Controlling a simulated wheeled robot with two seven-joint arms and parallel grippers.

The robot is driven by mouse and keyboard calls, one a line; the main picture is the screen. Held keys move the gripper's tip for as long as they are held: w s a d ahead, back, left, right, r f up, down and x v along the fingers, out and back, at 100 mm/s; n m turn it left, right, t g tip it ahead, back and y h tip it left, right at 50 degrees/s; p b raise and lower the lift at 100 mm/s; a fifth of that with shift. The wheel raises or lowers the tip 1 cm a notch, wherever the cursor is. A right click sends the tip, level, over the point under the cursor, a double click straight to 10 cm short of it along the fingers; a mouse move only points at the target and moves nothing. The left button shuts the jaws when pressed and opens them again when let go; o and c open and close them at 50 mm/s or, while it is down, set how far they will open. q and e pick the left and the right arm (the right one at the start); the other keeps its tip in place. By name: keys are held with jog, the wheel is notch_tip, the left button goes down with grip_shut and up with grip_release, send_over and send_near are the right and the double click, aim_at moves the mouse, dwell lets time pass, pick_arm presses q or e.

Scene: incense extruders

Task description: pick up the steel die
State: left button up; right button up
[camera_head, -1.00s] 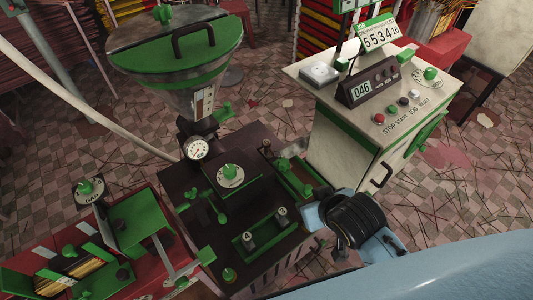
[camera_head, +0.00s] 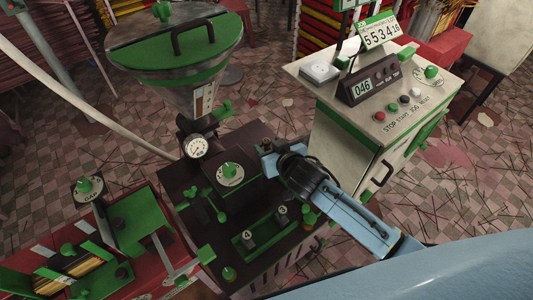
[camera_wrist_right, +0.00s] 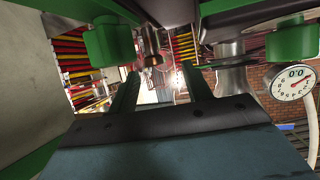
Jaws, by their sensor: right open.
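Two small grey metal pieces, marked 4 (camera_head: 247,238) and 3 (camera_head: 282,211), stand apart in a green-rimmed tray (camera_head: 241,255) on the dark machine top. I cannot tell for sure whether either is the steel die. My right gripper (camera_head: 272,159) is open over the right side of the machine top, behind the tray, and covers what lies beneath it. In the right wrist view, a small shiny metal piece (camera_wrist_right: 152,48) shows ahead, near the top middle, apart from the gripper body. I see nothing held. My left gripper is not in view.
A white control cabinet (camera_head: 345,140) stands close on the right. A red bench with green fittings (camera_head: 140,215) is at the left.

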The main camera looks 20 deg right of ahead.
aim_at(267, 142)
jog(key=shift+d+x, duration=0.2)
jog(key=shift+x, duration=1.2)
jog(key=shift+d+x, duration=0.2)
jog(key=shift+x, duration=1.15)
jog(key=shift+w+a+f+b, duration=0.1)
jog(key=shift+w+f+b, duration=0.25)
jog(key=shift+w, duration=0.1)
grip_shut()
